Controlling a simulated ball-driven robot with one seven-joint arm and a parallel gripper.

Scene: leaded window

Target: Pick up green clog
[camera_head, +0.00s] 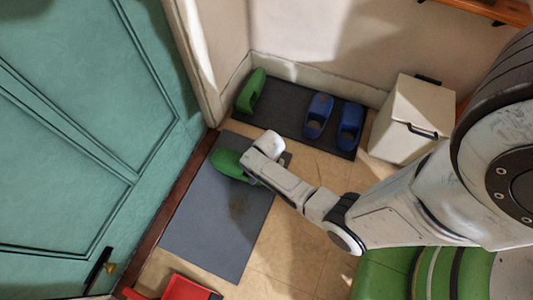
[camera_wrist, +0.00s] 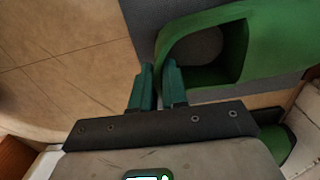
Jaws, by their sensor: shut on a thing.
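A green clog (camera_head: 228,163) is at the upper end of the grey doormat, beside the teal door. My gripper (camera_head: 253,168) reaches it from the right, and the arm hides part of the clog. In the wrist view my gripper (camera_wrist: 157,72) has its teal fingers close together on the rim of the green clog (camera_wrist: 243,45), at the edge of its opening. Whether the clog is clear of the mat cannot be told. A second green clog (camera_head: 251,90) stands on the dark mat near the wall.
The dark mat (camera_head: 281,108) also holds two blue clogs (camera_head: 318,115). A white box (camera_head: 405,120) with a dark handle stands to its right. The grey doormat (camera_head: 215,225) lies along the teal door (camera_head: 80,130). A red object (camera_head: 188,288) is at the bottom edge. Tiled floor (camera_head: 290,245) is open.

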